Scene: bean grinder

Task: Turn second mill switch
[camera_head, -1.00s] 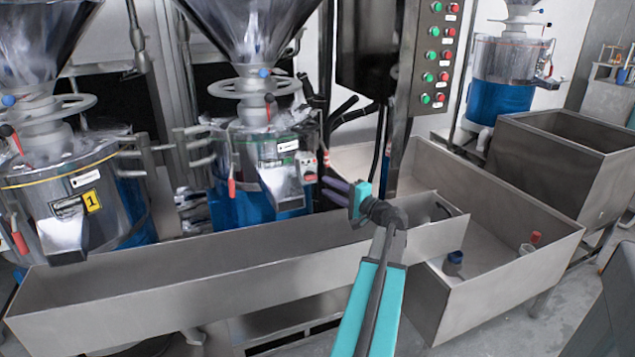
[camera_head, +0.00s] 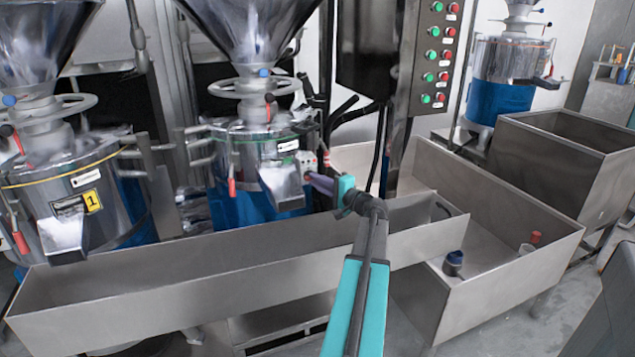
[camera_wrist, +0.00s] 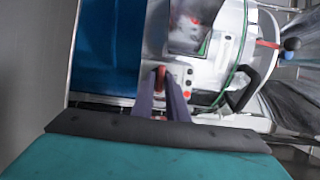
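The second mill (camera_head: 262,165), with a steel body and blue base, stands in the middle of the head view. Its switch box (camera_head: 308,160) is on the right side of the mill, partly hidden by my gripper. In the wrist view the switch panel (camera_wrist: 187,85) shows small red buttons, with a dark and red knob (camera_wrist: 160,75) beside it. My gripper (camera_head: 312,178) reaches the switch box from the right. In the wrist view, its two purple fingers (camera_wrist: 160,88) are apart, with the knob seen between their tips. I cannot tell whether they touch it.
A long steel trough (camera_head: 200,280) runs below the mills. A steel bin (camera_head: 520,265) at the right holds a blue-capped jar (camera_head: 453,262) and a red-capped one (camera_head: 534,240). The first mill (camera_head: 75,190) stands left. A button panel (camera_head: 436,60) hangs behind.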

